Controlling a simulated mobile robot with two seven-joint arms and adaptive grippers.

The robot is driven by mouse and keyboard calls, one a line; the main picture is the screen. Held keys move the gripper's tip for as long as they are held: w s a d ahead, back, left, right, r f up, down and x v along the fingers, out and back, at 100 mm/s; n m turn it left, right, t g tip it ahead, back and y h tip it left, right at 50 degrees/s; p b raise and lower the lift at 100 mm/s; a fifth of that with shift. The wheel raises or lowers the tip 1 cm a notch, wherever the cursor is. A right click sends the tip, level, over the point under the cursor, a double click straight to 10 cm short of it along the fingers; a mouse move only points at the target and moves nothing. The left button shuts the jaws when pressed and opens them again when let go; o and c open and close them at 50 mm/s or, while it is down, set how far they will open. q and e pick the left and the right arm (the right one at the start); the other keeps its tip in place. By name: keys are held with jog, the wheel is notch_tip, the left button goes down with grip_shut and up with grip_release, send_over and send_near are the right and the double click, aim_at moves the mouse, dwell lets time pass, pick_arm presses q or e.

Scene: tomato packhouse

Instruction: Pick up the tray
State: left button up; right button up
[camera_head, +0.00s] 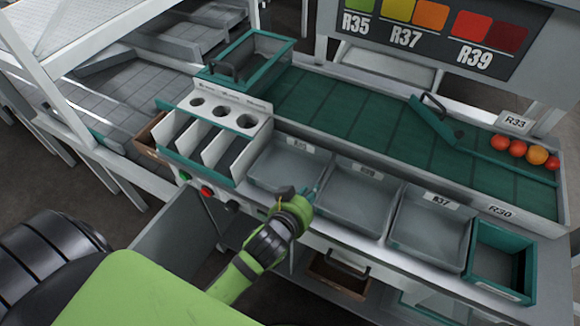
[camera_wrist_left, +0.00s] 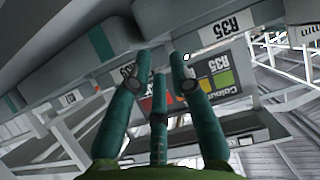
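A teal-rimmed tray with a dark handle (camera_head: 209,75) sits at the far left end of the green sorting bench. Three grey trays are set in a row along the bench front: left (camera_head: 289,171), middle (camera_head: 357,203) and right (camera_head: 428,232). My left gripper (camera_head: 312,191) is at the front edge, by the left and middle grey trays. In the left wrist view its teal fingers (camera_wrist_left: 162,62) are spread with nothing between them. Whether they touch a tray rim cannot be told. My right gripper is not in view.
A small teal-rimmed bin (camera_head: 531,274) stands at the right end. Several red and orange tomatoes (camera_head: 518,149) line the bench's right. A slotted holder (camera_head: 222,155) with round holes stands left of the grey trays. A colour chart (camera_head: 440,35) hangs behind.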

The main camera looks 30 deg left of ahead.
pick_arm(q)
jog(key=shift+x, duration=3.55)
grip_shut()
